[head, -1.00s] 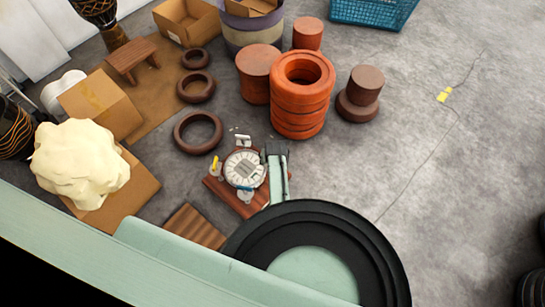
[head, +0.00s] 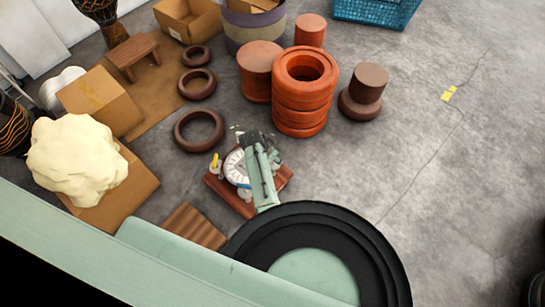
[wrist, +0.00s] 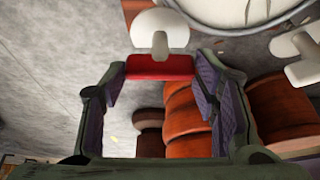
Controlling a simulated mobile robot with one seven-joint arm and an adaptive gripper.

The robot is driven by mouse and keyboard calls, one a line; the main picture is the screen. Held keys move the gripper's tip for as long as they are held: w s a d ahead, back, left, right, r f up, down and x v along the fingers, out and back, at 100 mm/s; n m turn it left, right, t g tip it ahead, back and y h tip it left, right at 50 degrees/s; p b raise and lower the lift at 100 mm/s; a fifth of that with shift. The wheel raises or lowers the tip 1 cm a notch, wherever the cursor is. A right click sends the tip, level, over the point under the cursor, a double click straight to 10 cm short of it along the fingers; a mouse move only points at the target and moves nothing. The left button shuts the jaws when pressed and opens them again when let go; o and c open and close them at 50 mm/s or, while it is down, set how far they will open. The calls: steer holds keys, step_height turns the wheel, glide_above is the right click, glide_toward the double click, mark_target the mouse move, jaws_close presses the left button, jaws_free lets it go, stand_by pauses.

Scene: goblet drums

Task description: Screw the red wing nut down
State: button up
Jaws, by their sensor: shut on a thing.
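The red wing nut (wrist: 160,67) shows as a flat red bar in the wrist view, between the fingertips of my gripper (wrist: 160,75), which is shut on it. A pale rounded plate with a short stem (wrist: 160,30) stands just beyond it. In the head view my gripper (head: 251,137) is over the far right side of the round white drum head (head: 234,168) and hides the red wing nut. The drum head sits on a reddish wooden base (head: 224,193). How far down the nut sits cannot be told.
A yellow piece (head: 215,161) stands at the drum head's left. Stacked orange rings (head: 303,115) stand close behind on the right, and a brown ring (head: 199,131) lies at the back left. Open floor (head: 400,130) lies to the right.

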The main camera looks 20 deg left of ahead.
steer(key=shift+f+m, duration=0.1)
steer(key=shift+m, duration=0.5)
steer(key=shift+b, duration=0.35)
steer(key=o, duration=1.2)
steer(key=shift+c, duration=0.2)
steer(key=shift+a+r+h, duration=0.1)
steer(key=shift+r+h, duration=0.1)
steer(key=shift+h, duration=0.1)
steer(key=v, duration=1.1)
steer(key=shift+r, duration=0.45)
